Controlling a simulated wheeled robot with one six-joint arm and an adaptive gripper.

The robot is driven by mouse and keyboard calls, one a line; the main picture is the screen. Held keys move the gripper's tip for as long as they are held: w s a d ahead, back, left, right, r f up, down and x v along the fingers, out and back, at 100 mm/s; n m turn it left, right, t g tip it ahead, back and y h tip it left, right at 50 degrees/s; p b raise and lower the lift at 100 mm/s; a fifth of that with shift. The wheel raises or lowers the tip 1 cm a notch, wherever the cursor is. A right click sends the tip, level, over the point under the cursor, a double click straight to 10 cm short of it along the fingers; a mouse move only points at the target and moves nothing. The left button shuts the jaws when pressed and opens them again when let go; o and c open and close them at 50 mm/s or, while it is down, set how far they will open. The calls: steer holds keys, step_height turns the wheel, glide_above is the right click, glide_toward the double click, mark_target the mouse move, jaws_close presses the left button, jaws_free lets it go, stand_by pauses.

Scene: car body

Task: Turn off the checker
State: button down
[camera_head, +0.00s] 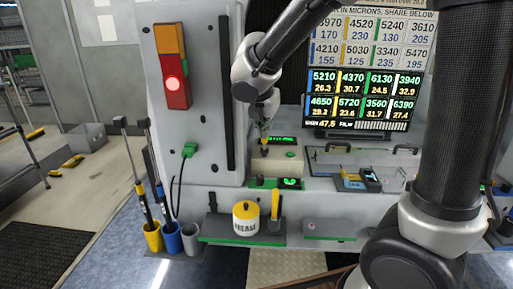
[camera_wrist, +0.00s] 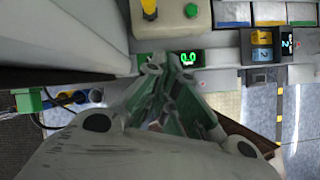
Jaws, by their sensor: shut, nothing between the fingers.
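A tall grey panel with a red-lit lamp box (camera_head: 173,82) stands left. A lit number screen (camera_head: 362,102) is behind at right. A yellow and white grease can (camera_head: 246,218) sits on a low shelf. Cups (camera_head: 172,237) with tools stand at lower left.

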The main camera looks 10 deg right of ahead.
steer(key=a, duration=0.1)
steer(key=n, duration=0.1)
steer(key=a+f+n, duration=0.1)
steer(key=shift+w+a, duration=0.3)
steer(key=shift+w, duration=0.05)
steer(key=shift+f, duration=0.15)
steer(key=w+d+f, duration=0.4)
steer(key=w+f, duration=0.3)
steer(key=w, duration=0.1)
steer(key=shift+f, duration=0.25)
steer(key=shift+a+r, duration=0.1)
steer(key=shift+a, duration=0.05)
stand_by(0.3)
